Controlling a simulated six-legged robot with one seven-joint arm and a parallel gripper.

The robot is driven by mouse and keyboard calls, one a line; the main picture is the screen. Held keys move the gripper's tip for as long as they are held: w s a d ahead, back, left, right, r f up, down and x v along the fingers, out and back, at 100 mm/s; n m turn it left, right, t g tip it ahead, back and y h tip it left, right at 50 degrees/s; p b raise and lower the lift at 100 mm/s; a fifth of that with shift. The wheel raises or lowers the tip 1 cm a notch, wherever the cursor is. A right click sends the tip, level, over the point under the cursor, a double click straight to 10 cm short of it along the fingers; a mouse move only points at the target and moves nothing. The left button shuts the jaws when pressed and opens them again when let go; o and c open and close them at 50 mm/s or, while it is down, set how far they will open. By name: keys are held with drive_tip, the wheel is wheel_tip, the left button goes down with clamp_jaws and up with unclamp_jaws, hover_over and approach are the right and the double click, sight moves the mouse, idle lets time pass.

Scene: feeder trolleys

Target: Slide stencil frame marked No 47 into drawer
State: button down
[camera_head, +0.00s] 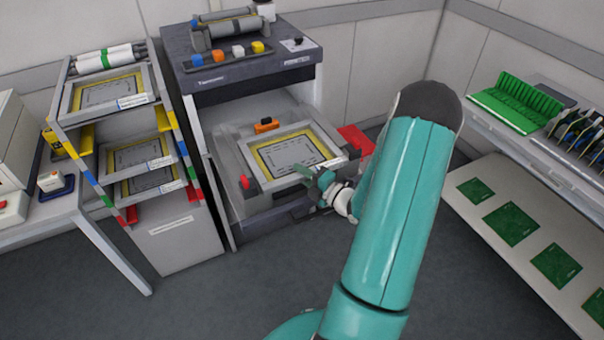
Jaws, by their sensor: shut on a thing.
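A stencil frame (291,153), grey with a yellow border and a patterned centre, lies in the pulled-out drawer (237,197) of the dark printer (252,70). Its number cannot be read from here. The drawer has red parts at its front corners and an orange part at the back. My gripper (312,180) is at the frame's front right edge and appears shut on it. The fingers are small, and my teal arm covers part of the drawer's right side. I cannot tell how fully the frame is seated.
A rack (172,213) on the left holds several similar frames (112,91) on tiers. A white table (62,212) stands at far left. On the right, a bench holds a green rack (515,101), with green boards (511,224) on the shelf below. The floor in front is clear.

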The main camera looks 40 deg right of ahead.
drive_tip(key=shift+w+d, duration=0.2)
drive_tip(key=shift+w, duration=0.5)
drive_tip(key=shift+w+d, duration=0.2)
drive_tip(key=shift+w, duration=0.45)
idle(0.3)
drive_tip(key=shift+c, duration=1.3)
unclamp_jaws()
drive_tip(key=shift+s, duration=0.1)
drive_tip(key=shift+f, duration=0.1)
drive_tip(key=shift+c, duration=0.5)
drive_tip(key=shift+o, duration=0.2)
drive_tip(key=shift+o, duration=1)
drive_tip(key=shift+r, duration=0.5)
drive_tip(key=s+d, duration=0.1)
drive_tip(key=s, duration=0.6)
drive_tip(key=shift+s, duration=0.4)
